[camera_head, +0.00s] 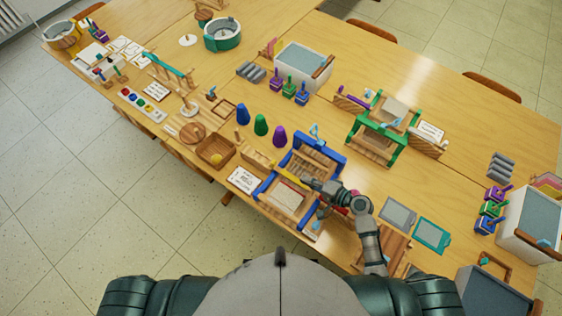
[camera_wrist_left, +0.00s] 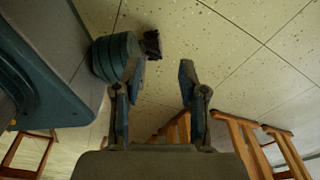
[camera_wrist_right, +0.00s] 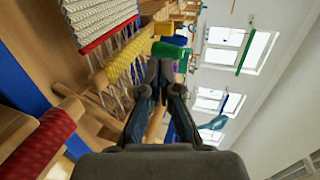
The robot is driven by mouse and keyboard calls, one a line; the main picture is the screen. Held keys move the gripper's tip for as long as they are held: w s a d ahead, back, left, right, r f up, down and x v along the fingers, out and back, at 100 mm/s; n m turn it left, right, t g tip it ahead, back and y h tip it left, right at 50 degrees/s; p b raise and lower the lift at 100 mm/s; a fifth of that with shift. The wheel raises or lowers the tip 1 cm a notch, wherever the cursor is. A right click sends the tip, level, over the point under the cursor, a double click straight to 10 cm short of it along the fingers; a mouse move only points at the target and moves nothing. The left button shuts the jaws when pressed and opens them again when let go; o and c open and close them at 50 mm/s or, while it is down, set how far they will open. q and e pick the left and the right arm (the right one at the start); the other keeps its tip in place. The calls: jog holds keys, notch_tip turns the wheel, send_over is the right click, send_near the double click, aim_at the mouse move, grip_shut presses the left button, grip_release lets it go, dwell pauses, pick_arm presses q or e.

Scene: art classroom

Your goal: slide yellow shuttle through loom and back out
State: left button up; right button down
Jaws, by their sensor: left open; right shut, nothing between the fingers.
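The blue-framed loom (camera_head: 331,155) stands near the table's front edge. The yellow shuttle (camera_head: 291,178) lies across the loom, and its yellow winding (camera_wrist_right: 125,62) shows beside pale warp threads in the right wrist view. My right gripper (camera_head: 312,184) is shut and empty at the loom, near the right end of the yellow shuttle; I cannot tell whether they touch. Its closed fingers (camera_wrist_right: 160,68) show in the right wrist view. My left gripper (camera_wrist_left: 160,78) is open and empty above the floor, away from the table; it is not visible in the head view.
A red winding (camera_wrist_right: 45,142) lies close to my right gripper. Blue, green and purple cones (camera_head: 261,125) stand behind the loom. A green loom (camera_head: 397,143) stands farther back. A grey tablet (camera_head: 397,213) and a teal tablet (camera_head: 431,235) lie to the right.

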aim_at(275, 164)
jog(key=x, duration=0.3)
jog(key=shift+w+a, duration=0.15)
jog(key=shift+x, duration=1.05)
jog(key=x, duration=0.5)
jog(key=shift+w+a+r+p, duration=0.1)
jog(key=shift+w+r+p, duration=0.15)
jog(key=shift+w+p, duration=0.1)
jog(key=shift+a, duration=0.3)
jog(key=shift+w+a, duration=0.15)
jog(key=shift+f, duration=0.1)
pick_arm(q)
jog(key=s, duration=0.2)
jog(key=shift+s+d+r, duration=0.15)
jog(key=shift+s+r, duration=0.15)
jog(key=shift+r, duration=0.05)
